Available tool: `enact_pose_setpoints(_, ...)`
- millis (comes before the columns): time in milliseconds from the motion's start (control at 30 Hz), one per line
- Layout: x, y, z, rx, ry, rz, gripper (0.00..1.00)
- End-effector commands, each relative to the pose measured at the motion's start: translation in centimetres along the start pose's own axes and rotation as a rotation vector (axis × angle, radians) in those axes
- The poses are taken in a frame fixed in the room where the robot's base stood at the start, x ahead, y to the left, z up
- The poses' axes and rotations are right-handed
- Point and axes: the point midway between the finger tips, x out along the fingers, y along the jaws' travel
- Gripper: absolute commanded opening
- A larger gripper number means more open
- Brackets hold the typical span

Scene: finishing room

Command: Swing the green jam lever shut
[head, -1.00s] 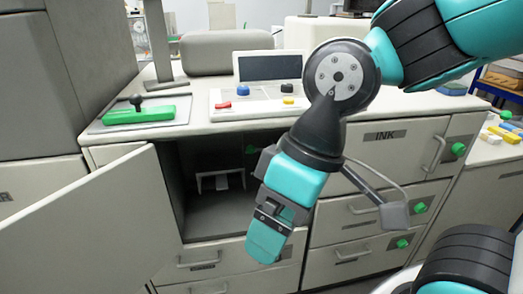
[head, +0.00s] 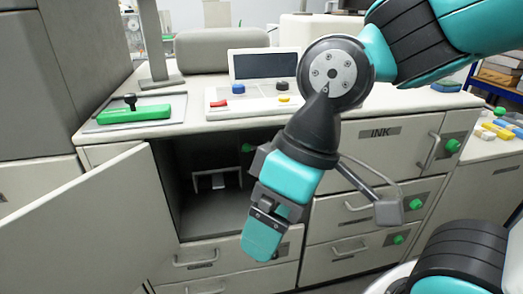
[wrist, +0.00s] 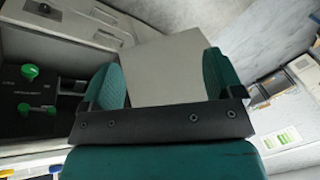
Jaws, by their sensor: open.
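My gripper (head: 264,228) hangs pointing down in front of the open cabinet compartment, empty. In the wrist view its two teal fingers (wrist: 165,88) are spread, with a pale panel beyond the gap. A small green knob (head: 247,147) shows in the dark compartment behind my arm; my arm hides much around it. The wrist view shows a dark panel at left with a green knob (wrist: 29,71) and a green T-shaped handle (wrist: 36,109), both apart from my fingers. I cannot tell which of these is the jam lever.
The compartment door (head: 85,222) stands open at left. A pale bracket (head: 217,181) is inside the compartment. A green bar with a black knob (head: 134,112) lies on the counter, beside a control panel (head: 257,101). Drawers with green knobs (head: 399,240) are at right.

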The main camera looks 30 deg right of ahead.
Motion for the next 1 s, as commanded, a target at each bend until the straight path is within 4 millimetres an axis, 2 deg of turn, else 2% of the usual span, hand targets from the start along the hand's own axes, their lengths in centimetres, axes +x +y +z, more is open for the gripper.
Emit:
enact_pose_setpoints(33, 0.0, 0.0, 0.0, -0.001, 0.001, 0.0, 0.77)
enact_pose_setpoints(67, 0.2, 0.1, -0.1, -0.004, 0.004, -0.002, 0.7)
enact_pose_setpoints(133, 1.1, 0.5, -0.7, -0.031, 0.026, -0.018, 0.69)
enact_pose_setpoints(267, 5.0, 2.6, -3.9, -0.181, 0.169, -0.089, 0.69)
enact_pose_setpoints(367, 8.6, 6.2, -8.0, -0.342, 0.398, -0.122, 0.69)
enact_pose_setpoints(467, 11.0, 11.4, -11.9, -0.474, 0.684, -0.056, 0.69)
enact_pose_setpoints(567, 12.1, 18.6, -14.2, -0.535, 0.947, 0.131, 0.69)
enact_pose_setpoints(633, 12.5, 24.1, -14.5, -0.533, 1.081, 0.311, 0.69)
enact_pose_setpoints(700, 12.5, 29.3, -13.8, -0.506, 1.162, 0.501, 0.69)
enact_pose_setpoints(800, 12.5, 35.2, -11.9, -0.451, 1.2, 0.731, 0.69)
enact_pose_setpoints(900, 12.4, 38.8, -10.2, -0.405, 1.194, 0.877, 0.69)
enact_pose_setpoints(1000, 12.1, 40.2, -9.6, -0.386, 1.184, 0.94, 0.69)
